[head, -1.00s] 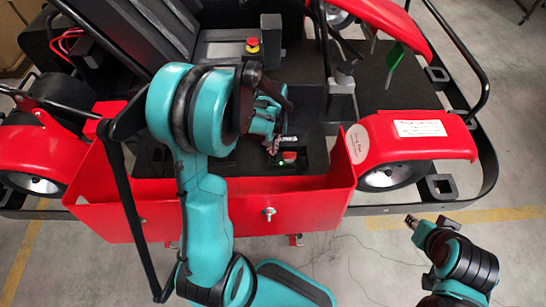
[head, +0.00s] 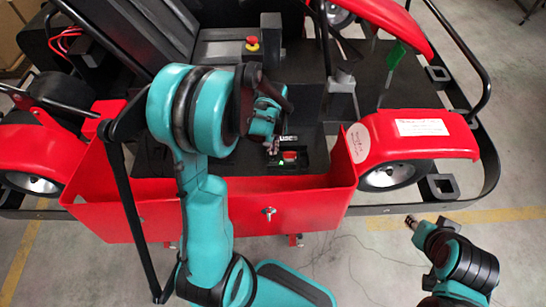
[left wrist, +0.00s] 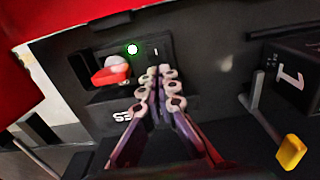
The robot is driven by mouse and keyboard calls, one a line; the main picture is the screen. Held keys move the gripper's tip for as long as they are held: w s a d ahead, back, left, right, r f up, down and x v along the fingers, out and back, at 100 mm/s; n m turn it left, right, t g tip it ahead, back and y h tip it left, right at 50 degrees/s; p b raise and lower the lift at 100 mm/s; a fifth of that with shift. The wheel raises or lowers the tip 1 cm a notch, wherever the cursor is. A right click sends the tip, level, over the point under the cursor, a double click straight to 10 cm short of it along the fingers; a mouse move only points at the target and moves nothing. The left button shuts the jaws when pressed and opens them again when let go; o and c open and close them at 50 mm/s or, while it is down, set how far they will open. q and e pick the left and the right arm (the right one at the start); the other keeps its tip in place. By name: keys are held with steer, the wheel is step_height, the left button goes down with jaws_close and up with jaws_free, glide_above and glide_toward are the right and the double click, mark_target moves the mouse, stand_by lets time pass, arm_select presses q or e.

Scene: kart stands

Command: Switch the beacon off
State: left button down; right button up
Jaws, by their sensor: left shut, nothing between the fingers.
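A red switch (left wrist: 110,74) with a pale top sits on a dark panel (left wrist: 75,50) in the left wrist view. A small green light (left wrist: 132,49) glows beside it. In the head view the red switch (head: 289,155) and the green light (head: 282,161) show at the kart's front, behind the red bumper. My left gripper (head: 272,149) is shut and empty, close to the left of the switch. In the left wrist view its fingertips (left wrist: 158,72) are together, right of the switch; contact cannot be told. My right gripper (head: 411,222) is over the floor at the right, its jaws too small to read.
The red front bumper (head: 245,205) stands between my base and the panel. A red mushroom button (head: 252,43) sits on a yellow base farther back. A yellow-tipped lever (left wrist: 291,152) is at the right in the left wrist view. Open floor lies at the lower right.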

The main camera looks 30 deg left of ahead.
arm_select(q)
steer(key=shift+f+b, duration=0.45)
steer(key=shift+f, duration=0.1)
steer(key=shift+r, duration=0.2)
steer(key=shift+r+p, duration=2.5)
steer(key=shift+r, duration=0.9)
